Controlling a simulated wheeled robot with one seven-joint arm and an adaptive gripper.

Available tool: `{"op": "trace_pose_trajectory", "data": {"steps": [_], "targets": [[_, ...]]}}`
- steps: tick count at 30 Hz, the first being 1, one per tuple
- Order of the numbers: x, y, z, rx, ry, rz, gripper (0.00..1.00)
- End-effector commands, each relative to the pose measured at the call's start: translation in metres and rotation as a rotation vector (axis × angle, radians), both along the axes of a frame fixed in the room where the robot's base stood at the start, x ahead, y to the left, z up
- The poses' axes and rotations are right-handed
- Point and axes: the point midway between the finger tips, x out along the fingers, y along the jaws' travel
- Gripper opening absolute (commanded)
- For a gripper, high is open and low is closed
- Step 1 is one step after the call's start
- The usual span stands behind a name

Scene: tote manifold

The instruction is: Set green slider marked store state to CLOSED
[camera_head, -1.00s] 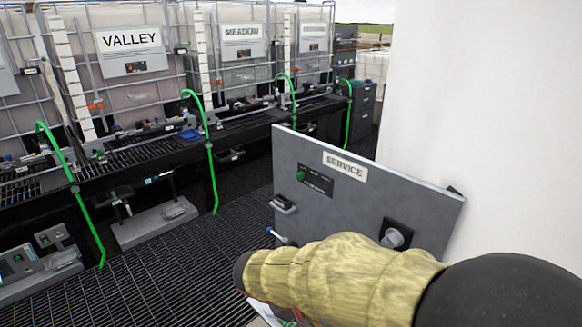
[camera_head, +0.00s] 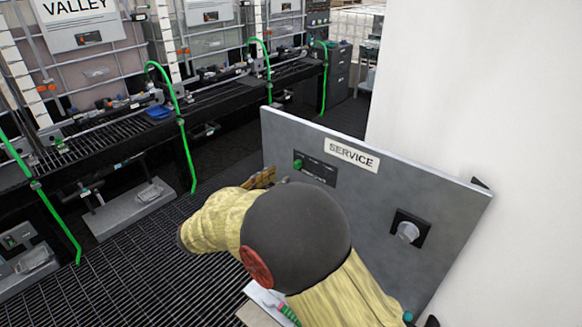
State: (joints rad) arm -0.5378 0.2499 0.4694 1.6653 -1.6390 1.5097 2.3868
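The grey SERVICE panel (camera_head: 455,225) stands upright at the right. A small black plate (camera_head: 325,175) is on its upper left, with a green slider knob (camera_head: 298,163) near the plate's left end. The plate's small lettering is too small to read. My arm in its yellow sleeve crosses in front of the panel's lower left. The tip of my gripper (camera_head: 262,178) shows just past the sleeve, left of and a little below the green knob, apparently apart from it. Its fingers are mostly hidden by my arm, so I cannot tell whether they are open.
A round grey knob on a black square plate (camera_head: 409,230) is on the panel's right. A white wall (camera_head: 470,80) stands behind it. Caged totes, one labelled VALLEY (camera_head: 75,8), line a black bench with green hoses (camera_head: 186,150). The grated floor (camera_head: 150,270) is open at the left.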

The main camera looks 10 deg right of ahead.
Motion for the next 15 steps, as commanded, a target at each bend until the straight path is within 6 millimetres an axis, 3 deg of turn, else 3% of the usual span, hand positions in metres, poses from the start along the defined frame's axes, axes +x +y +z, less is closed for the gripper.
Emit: {"op": "trace_pose_trajectory", "data": {"steps": [15], "targets": [[0.039,-0.055,0.000,0.001,0.000,-0.002,0.32]]}}
